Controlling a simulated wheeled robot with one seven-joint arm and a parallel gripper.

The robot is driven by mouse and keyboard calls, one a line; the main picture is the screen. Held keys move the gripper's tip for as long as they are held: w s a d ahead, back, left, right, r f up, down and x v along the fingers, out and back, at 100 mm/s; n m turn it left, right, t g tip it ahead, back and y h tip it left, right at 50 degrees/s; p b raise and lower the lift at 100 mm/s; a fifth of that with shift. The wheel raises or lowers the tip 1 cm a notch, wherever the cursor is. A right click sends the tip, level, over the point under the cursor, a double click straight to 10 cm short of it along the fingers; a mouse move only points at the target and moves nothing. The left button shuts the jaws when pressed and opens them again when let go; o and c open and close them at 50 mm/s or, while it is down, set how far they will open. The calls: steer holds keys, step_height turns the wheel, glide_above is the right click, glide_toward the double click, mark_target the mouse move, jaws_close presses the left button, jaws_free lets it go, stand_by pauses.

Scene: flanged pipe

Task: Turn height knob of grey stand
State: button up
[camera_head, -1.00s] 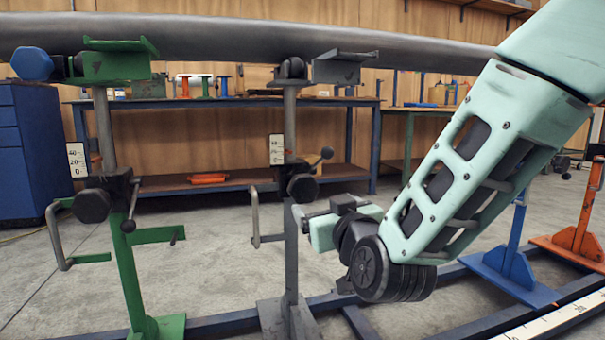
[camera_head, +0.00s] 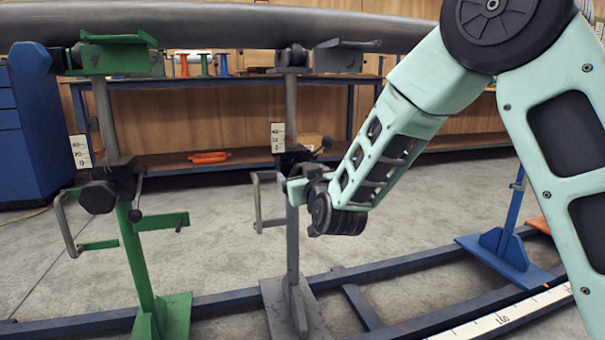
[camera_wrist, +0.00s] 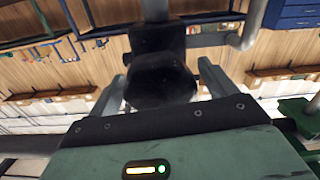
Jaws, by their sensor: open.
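The grey stand (camera_head: 292,245) stands upright in the middle of the head view, under the long pipe (camera_head: 230,25). Its dark clamp block (camera_head: 290,160) is partly covered by my gripper (camera_head: 288,188), which is at the post at clamp height. In the head view the height knob is mostly hidden by my gripper. In the wrist view the black faceted knob (camera_wrist: 160,80) lies ahead, between the two spread fingers of my gripper (camera_wrist: 163,74). The fingers are open, one on each side of it. I cannot tell whether they touch it.
A green stand (camera_head: 135,260) with its own black knob and crank is at the left. The grey stand's bent crank handle (camera_head: 257,205) hangs left of its post. A blue stand (camera_head: 508,250) is at the right. Blue floor rails (camera_head: 220,323) run along the bottom.

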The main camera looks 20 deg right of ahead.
steer(key=shift+w, duration=0.3)
steer(key=c, duration=1)
steer(key=m+b, duration=0.2)
steer(key=m, duration=0.8)
steer(key=shift+d+f+m, duration=0.1)
steer(key=shift+m, duration=0.2)
